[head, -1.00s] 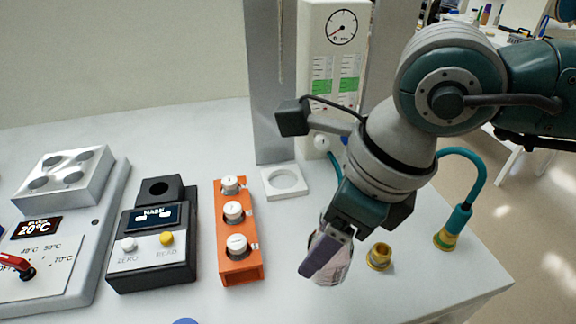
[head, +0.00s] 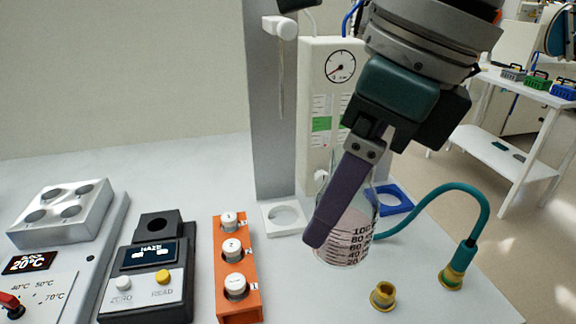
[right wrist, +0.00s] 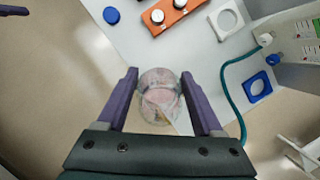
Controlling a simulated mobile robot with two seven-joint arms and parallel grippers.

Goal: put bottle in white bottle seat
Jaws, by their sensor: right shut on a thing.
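My right gripper (head: 338,200) is shut on a clear glass bottle (head: 352,241) with black graduations and pinkish contents. It holds the bottle above the table, roughly upright, and one purple finger covers its left side. In the right wrist view the bottle (right wrist: 160,98) sits between both fingers. The white bottle seat (head: 297,229), a square plate with a round recess, lies empty at the foot of the grey column, left of and behind the bottle. It also shows in the right wrist view (right wrist: 222,34). A purple finger-like piece (right wrist: 14,11), apparently my left gripper, shows at that view's edge.
A blue seat (head: 398,207) lies behind the bottle to the right. A white gauge unit (head: 313,75) stands behind the bottle. An orange rack (head: 228,264) with white-capped vials is to the left. A brass fitting (head: 383,296) and teal hose (head: 470,193) are to the right.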

